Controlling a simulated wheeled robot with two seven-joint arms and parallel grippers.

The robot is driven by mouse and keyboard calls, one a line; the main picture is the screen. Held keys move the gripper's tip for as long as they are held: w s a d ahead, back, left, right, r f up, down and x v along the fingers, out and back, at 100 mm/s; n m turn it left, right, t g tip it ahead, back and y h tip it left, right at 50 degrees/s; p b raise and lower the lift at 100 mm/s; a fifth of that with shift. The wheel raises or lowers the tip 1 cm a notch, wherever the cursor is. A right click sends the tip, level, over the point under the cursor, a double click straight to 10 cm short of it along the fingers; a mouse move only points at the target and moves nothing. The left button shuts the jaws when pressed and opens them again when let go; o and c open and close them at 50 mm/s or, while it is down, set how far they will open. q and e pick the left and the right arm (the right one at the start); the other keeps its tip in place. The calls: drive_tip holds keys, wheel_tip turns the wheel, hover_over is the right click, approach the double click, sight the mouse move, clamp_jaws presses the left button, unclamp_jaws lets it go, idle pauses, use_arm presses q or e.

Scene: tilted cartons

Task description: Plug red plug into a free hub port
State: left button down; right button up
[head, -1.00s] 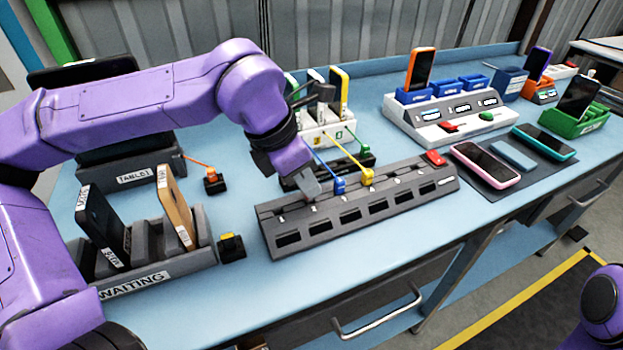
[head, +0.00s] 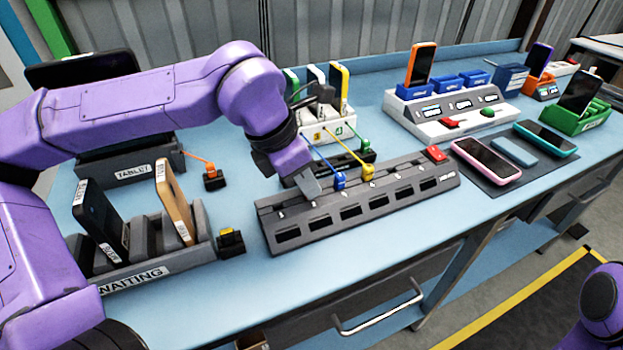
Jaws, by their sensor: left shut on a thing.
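The grey hub (head: 400,202) lies on the blue bench, a long bar with a row of ports along its top. A blue plug (head: 340,180) and a yellow plug (head: 367,172) sit in it, each with a cable running back. My left gripper (head: 309,186) points down at the left part of the hub, left of the blue plug. It is shut, and what it grips is hidden by its fingers; no red plug shows elsewhere. I cannot tell whether the held thing touches a port. My right gripper is out of view; only part of my right arm shows at the lower right.
A red block (head: 436,153) sits at the hub's right end. Behind stands a white charger (head: 328,128) with upright devices. A waiting rack (head: 205,252) with phones is at the left. A dark mat (head: 487,178) with phones lies right. Bench front of the hub is clear.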

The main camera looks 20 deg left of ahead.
use_arm(q)
drive_tip(key=c, duration=1)
unclamp_jaws()
drive_tip(key=shift+c, duration=0.2)
drive_tip(key=shift+o, duration=2.1)
wheel_tip(320, 180, up, 7)
drive_tip(key=p, duration=0.7)
drive_tip(key=shift+r, duration=0.1)
